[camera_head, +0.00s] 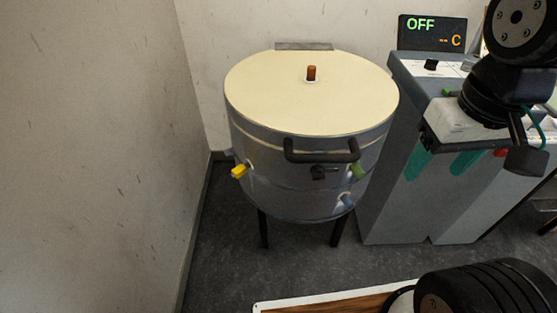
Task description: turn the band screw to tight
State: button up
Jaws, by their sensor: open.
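A round metal drum (290,200) with a cream lid (300,90) stands on dark legs at the centre. A small black knob (318,172), which looks like the band screw, sticks out of its front below the black handle (322,154). How tight it is cannot be told. My gripper (441,168) is at the right, its two teal fingers apart and pointing down, with nothing seen between them. It is to the right of the drum and clear of the knob.
Yellow (239,172), green (357,171) and blue (347,201) pieces stick out of the drum. A grey cabinet (385,200) stands at the right, with a display (431,32) reading OFF. A wall (90,150) is at the left. A wooden-topped edge (320,304) lies in front.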

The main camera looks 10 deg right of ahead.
aim_at(229, 152)
jog(key=z, duration=1.3)
jog(key=k, duration=0.9)
jog(key=u, duration=1.6)
jog(key=i, duration=1.4)
jog(key=u, duration=0.1)
